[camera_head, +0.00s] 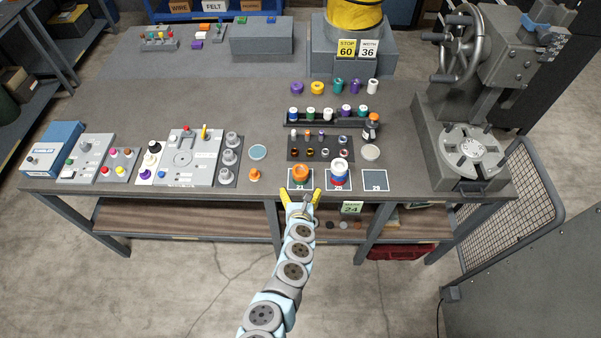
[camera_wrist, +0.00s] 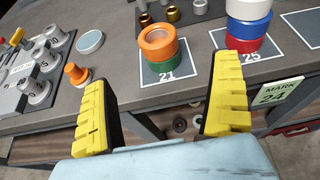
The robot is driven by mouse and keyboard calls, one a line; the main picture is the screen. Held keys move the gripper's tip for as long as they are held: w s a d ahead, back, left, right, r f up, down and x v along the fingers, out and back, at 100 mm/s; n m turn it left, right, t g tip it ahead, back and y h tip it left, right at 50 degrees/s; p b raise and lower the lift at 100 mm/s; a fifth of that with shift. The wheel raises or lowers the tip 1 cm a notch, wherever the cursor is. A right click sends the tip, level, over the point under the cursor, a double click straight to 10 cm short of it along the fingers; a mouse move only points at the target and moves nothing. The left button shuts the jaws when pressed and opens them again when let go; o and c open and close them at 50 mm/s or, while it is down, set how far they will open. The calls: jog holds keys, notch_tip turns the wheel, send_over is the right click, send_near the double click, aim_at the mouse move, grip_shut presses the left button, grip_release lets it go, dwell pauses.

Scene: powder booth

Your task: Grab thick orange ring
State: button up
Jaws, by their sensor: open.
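The thick orange ring (camera_head: 300,171) lies on the square marked 21 near the table's front edge. In the wrist view the orange ring (camera_wrist: 157,45) sits on top of a green ring (camera_wrist: 160,67). My gripper (camera_head: 300,194) is in front of the table edge, just short of the ring. Its two yellow fingers (camera_wrist: 160,88) are spread wide and empty, with the orange ring beyond them and between them in the picture. The fingers do not touch the ring.
A stack of white, blue and red rings (camera_head: 339,172) stands close on the right, on square 25. A small orange knobbed piece (camera_head: 254,175) stands to the left. Square 29 (camera_head: 375,183) is empty. A rack of small parts (camera_head: 321,148) lies behind.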

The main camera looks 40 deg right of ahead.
aim_at(301, 177)
jog(key=shift+b+x, duration=1.35)
jog(key=shift+x, duration=1.85)
jog(key=shift+w+f, duration=0.1)
jog(key=shift+f, duration=0.05)
jog(key=shift+w+d, duration=0.15)
jog(key=shift+b+x, duration=0.75)
jog(key=shift+x, duration=0.1)
jog(key=shift+b+x, duration=1.05)
jog(key=shift+x, duration=0.3)
jog(key=shift+w+d, duration=0.15)
jog(key=shift+w, duration=0.1)
jog(key=c, duration=1.4)
jog(key=shift+o, duration=0.2)
